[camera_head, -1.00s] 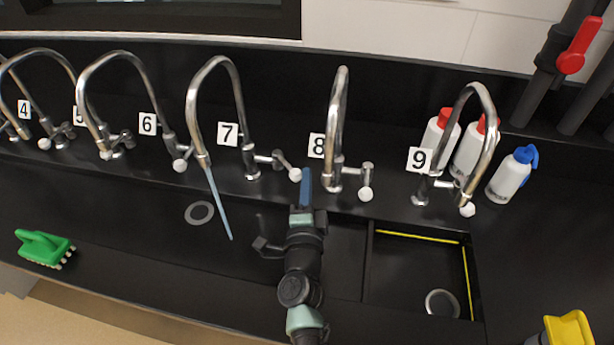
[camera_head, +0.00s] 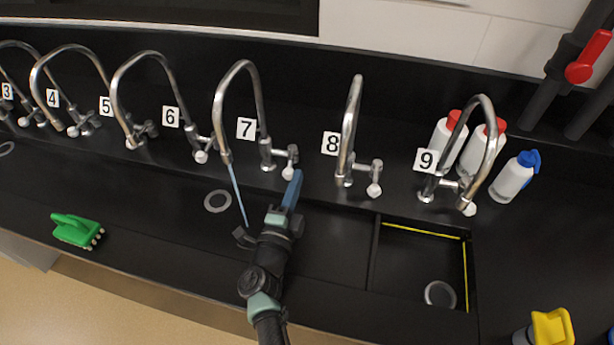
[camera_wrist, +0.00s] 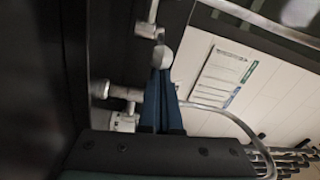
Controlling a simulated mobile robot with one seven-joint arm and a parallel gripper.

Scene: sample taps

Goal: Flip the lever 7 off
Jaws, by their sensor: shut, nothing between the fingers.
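Tap 7 is a chrome gooseneck (camera_head: 240,68) beside the label 7 (camera_head: 247,128) in the head view. A thin blue stream (camera_head: 238,195) comes from its spout. Its lever (camera_head: 292,155) sits right of the tap base and points down toward the front, ending in a white knob (camera_head: 287,173). My gripper (camera_head: 297,174) has blue fingers, shut and empty, with the tips just right of the knob. In the wrist view the shut fingertips (camera_wrist: 162,73) are right at a white knob (camera_wrist: 162,57); whether they touch is unclear.
Tap 8 (camera_head: 350,115) stands close to the right of my gripper, with its own lever (camera_head: 375,172). Tap 6 (camera_head: 145,58) is to the left. A sink basin (camera_head: 420,265) lies at front right, and a green brush (camera_head: 75,232) at left.

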